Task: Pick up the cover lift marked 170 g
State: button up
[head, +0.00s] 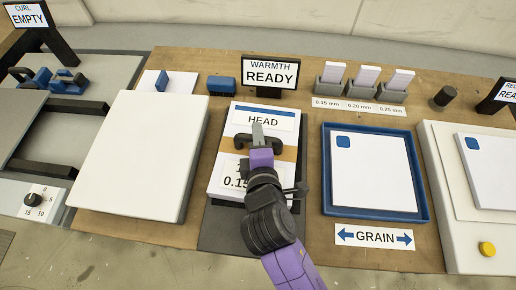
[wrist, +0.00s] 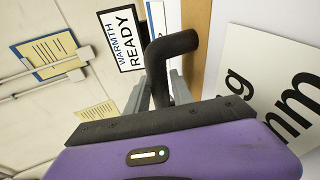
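The cover lift is a white stack with a tan band (head: 285,153), a HEAD label (head: 263,120) and a black handle (head: 236,142) on top. Its lower label is partly hidden by my arm; "0.15" shows in the head view, and "g" and "mm" show large in the wrist view. The full gram figure is not readable. My gripper (head: 258,131) is over the handle. In the wrist view the grey fingers (wrist: 161,92) stand on both sides of the black handle (wrist: 172,45). Whether they press on it is unclear.
A WARMTH READY sign (head: 270,75) stands just behind the stack. A white block (head: 140,155) is to the left, and a blue tray (head: 425,213) with white sheets is to the right. Card holders (head: 361,88) stand behind the tray. A GRAIN label (head: 375,237) lies in front.

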jog(key=shift+x, duration=1.1)
grip_shut()
dwell(0.5)
jog(key=shift+r, duration=0.2)
